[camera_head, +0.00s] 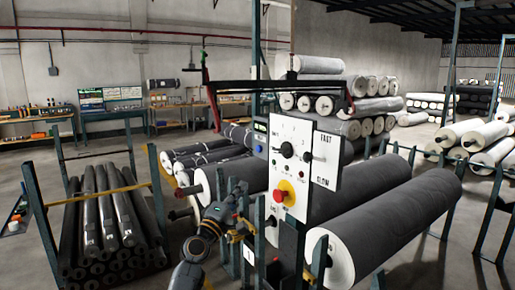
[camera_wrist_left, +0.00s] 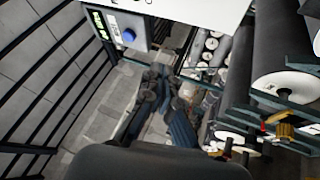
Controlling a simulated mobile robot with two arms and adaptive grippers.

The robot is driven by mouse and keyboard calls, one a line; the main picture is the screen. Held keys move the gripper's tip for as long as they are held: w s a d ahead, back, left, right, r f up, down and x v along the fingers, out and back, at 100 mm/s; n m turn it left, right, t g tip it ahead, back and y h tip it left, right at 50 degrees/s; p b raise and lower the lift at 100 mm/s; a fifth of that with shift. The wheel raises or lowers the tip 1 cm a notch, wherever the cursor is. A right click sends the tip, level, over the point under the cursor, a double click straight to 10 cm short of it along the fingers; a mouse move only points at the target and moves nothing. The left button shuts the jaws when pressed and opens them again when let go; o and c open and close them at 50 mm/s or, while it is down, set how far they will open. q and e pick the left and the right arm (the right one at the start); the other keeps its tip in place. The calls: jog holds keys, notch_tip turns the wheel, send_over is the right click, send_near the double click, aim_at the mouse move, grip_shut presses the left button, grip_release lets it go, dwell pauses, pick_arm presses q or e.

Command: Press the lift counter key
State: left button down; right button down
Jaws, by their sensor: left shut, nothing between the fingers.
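The lift counter (camera_head: 260,137) is a small blue-grey box on the left side of the white control panel (camera_head: 301,150). In the left wrist view the counter box (camera_wrist_left: 117,28) sits at the upper left, with a lit green display (camera_wrist_left: 97,19) and a round blue key (camera_wrist_left: 129,35). My left gripper (camera_head: 241,190) is shut and empty. In the head view it is below and left of the counter, in front of the dark rolls, and appears apart from the key. My right gripper is not in view.
The panel carries dials and a red knob on yellow (camera_head: 282,195). A large dark roll (camera_head: 390,220) lies to the right. A rack of dark rolls (camera_head: 105,215) stands at the left. Posts and roll ends crowd the space around my left arm.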

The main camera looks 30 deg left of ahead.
aim_at(259, 148)
pick_arm(q)
jog(key=s+a+r+n+t+y, duration=0.1)
jog(key=s+a+r+n+y, duration=0.1)
jog(key=r, duration=0.7)
jog(key=a+n+y, duration=0.1)
jog(key=a+n, duration=0.1)
jog(key=a, duration=0.1)
jog(key=shift+s+r+t, duration=0.2)
jog(key=shift+t, duration=0.2)
jog(key=shift+w+d, duration=0.1)
jog(key=w+d+b, duration=0.3)
jog(key=w, duration=0.5)
jog(key=shift+d, duration=0.2)
jog(key=shift+b, duration=0.35)
jog(key=shift+w+d, duration=0.2)
jog(key=shift+w, duration=0.2)
